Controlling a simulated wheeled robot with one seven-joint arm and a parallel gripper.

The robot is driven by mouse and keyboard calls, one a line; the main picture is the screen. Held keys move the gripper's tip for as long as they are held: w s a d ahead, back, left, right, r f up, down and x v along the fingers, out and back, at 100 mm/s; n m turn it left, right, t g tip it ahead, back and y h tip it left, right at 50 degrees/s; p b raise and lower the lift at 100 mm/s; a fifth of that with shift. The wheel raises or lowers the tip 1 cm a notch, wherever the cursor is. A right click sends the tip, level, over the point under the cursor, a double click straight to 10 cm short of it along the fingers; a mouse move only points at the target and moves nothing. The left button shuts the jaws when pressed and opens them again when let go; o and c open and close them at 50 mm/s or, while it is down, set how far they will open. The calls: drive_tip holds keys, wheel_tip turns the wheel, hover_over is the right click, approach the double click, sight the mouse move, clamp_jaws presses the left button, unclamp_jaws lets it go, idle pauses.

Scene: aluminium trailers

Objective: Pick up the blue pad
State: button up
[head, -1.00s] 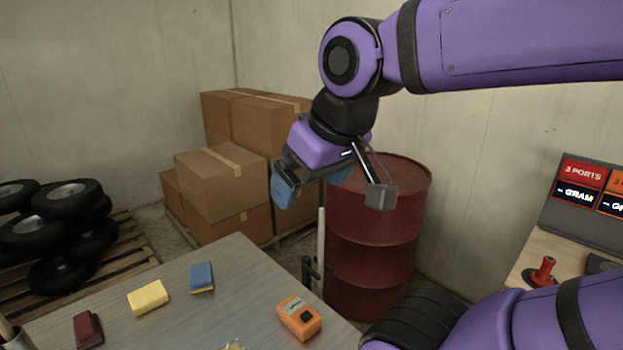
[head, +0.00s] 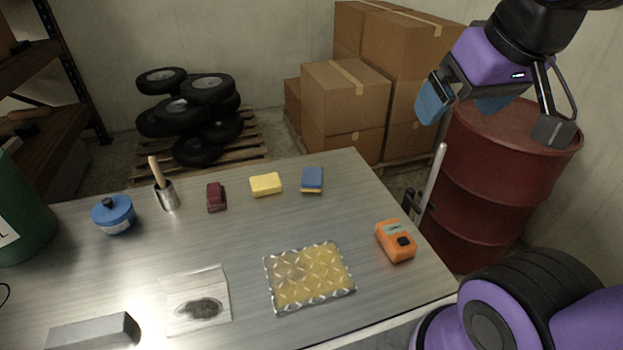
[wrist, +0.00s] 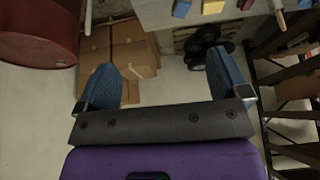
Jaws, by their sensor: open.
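The blue pad (head: 312,178) lies on the metal table (head: 235,240) near its back edge, with a thin yellow layer showing under its blue top. In the wrist view a small blue block, apparently the same pad (wrist: 181,9), shows at the top on the table. My gripper (head: 463,105) is in the air to the right of the table, in front of the boxes and red drum. It is open and empty, its two blue fingers wide apart in the wrist view (wrist: 163,82). It is well away from the pad and touches nothing.
A yellow sponge (head: 265,185) and dark red block (head: 216,197) lie left of the pad. An orange device (head: 395,241) and patterned plate (head: 309,276) lie nearer. A cup with a handle (head: 168,196) and blue container (head: 114,214) stand left. A red drum (head: 500,180) stands right.

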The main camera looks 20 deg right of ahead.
drive_tip(key=shift+o, duration=0.5)
drive_tip(key=shift+w, duration=0.15)
drive_tip(key=m+g, duration=0.4)
drive_tip(key=g, duration=0.1)
hover_over(312, 175)
wheel_tip(312, 175, down, 30)
drive_tip(key=shift+m, duration=0.3)
wheel_tip(312, 175, down, 11)
drive_tip(key=shift+r, duration=0.1)
